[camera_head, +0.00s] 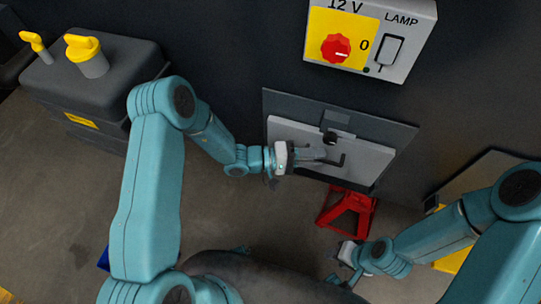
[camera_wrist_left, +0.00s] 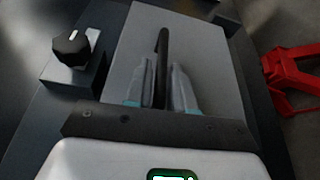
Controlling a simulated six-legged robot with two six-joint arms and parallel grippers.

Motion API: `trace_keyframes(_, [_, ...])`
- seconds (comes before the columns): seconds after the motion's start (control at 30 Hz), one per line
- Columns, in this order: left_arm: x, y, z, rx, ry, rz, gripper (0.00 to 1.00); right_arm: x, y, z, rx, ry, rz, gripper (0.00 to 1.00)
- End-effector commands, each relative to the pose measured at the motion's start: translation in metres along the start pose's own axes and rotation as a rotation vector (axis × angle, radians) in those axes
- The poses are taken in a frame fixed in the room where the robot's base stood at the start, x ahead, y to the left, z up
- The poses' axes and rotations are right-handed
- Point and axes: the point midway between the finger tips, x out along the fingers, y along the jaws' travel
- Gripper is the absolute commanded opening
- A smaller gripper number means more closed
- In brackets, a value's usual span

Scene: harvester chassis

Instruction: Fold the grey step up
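The grey step (camera_head: 290,133) is a light grey panel set against a dark frame on the chassis side. Its exact tilt is hard to judge. It also shows in the left wrist view (camera_wrist_left: 210,60). A black bar handle (camera_head: 342,162) is on its face. A black knob (camera_head: 330,138) sits at the step's upper edge, apart from the fingers. My right gripper (camera_head: 344,268) is low, away from the step; its fingers are unclear.
A red jack stand (camera_head: 346,212) stands on the floor below the step. A switch box (camera_head: 397,45) with a red knob is above on the dark wall. A dark tank (camera_head: 118,62) with yellow caps is at left. Bare floor lies between tank and step.

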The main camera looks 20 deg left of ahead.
Motion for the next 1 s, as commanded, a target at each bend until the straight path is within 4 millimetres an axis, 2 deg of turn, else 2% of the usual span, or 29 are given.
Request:
trace_keyframes(0.3, [-0.086,0.0,-0.002,0.0,0.009,0.0,0.23,0.002,0.001,0.0,0.0,0.0,0.0,0.43])
trace_keyframes(0.5, [-0.126,0.0,0.0,0.0,0.006,0.001,0.23,0.003,0.001,0.0,0.0,0.0,0.0,0.43])
trace_keyframes(0.7, [-0.144,0.001,0.0,0.001,0.003,0.001,0.23,0.003,0.001,0.0,0.0,0.0,0.0,0.43])
trace_keyframes(1.0, [-0.145,0.001,0.001,0.001,0.002,0.002,0.23,0.003,0.001,0.0,0.0,0.0,0.0,0.43])
